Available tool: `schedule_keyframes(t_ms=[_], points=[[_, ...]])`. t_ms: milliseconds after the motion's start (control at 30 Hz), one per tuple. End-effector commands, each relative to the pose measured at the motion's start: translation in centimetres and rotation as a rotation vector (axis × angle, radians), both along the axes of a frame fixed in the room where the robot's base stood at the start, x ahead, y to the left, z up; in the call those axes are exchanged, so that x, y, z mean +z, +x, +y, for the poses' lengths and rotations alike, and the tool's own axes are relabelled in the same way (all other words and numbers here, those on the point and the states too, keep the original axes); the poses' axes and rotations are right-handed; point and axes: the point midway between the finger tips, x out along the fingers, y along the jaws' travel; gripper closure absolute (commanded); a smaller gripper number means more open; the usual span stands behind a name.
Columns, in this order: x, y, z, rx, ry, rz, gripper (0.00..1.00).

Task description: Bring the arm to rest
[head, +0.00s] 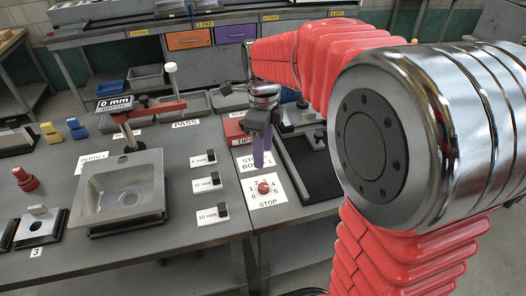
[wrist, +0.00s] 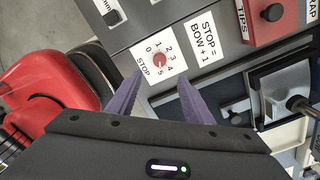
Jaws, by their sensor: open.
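My arm (head: 335,55) is red with silver joints and reaches out over the grey bench from the right of the head view. My gripper (head: 262,150) points down above the bench, near a red knob on a white card marked STOP. In the wrist view my gripper (wrist: 160,98) shows two purple fingers spread apart with nothing between them. The red knob (head: 263,188) sits on its numbered card just below the fingertips in the head view. It also shows in the wrist view (wrist: 159,60), beyond the gap between the fingers. I cannot tell the exact height of the fingertips above it.
A grey sink basin (head: 122,190) with a gauge stand (head: 118,105) is left of my gripper. A dark tray (head: 312,165) lies right of it. A red TIPS box (head: 236,130) stands close behind. Small black blocks (head: 216,178) sit on labels between basin and gripper.

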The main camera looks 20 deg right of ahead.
Motion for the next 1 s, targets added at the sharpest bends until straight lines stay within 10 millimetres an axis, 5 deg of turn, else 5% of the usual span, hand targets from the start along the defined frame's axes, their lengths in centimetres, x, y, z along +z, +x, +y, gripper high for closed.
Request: schedule_keyframes(t_ms=[467,1000], points=[[-0.1,0.1,0.0,0.080,0.000,-0.002,0.54],[-1.9,-1.7,0.0,0.804,-0.010,-0.021,0.54]])
